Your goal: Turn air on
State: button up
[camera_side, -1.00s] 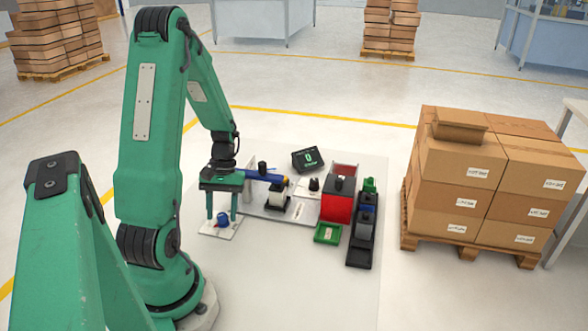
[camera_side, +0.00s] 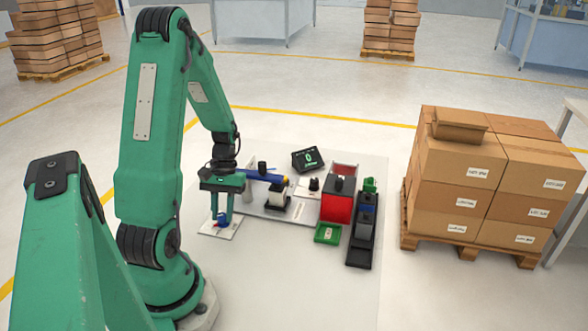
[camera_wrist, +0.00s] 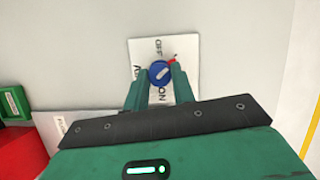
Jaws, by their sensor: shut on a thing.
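A round blue knob (camera_wrist: 159,71) with a white mark sits on a white label plate (camera_wrist: 186,48) printed with OFF and ON. A small red pointer sticks out from the knob toward the upper right in the wrist view, between the two words. My gripper (camera_wrist: 157,76) is low over the plate, its two green fingers shut on the knob from either side. In the side view the knob (camera_side: 223,220) shows low between the fingers, partly hidden, and the plate (camera_side: 211,231) lies flat beneath it.
Right of my gripper are a blue cylinder (camera_side: 267,176) on a fixture, a red box (camera_side: 338,206), a green tray (camera_side: 327,234) and a dark rack (camera_side: 359,254). A small display (camera_side: 308,158) reading 0 stands behind. The floor mat in front is clear.

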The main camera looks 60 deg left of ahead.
jog(key=shift+m, duration=1.5)
jog(key=shift+w, duration=0.1)
jog(key=o, duration=1)
jog(key=shift+r, duration=0.15)
jog(key=shift+v, duration=3.8)
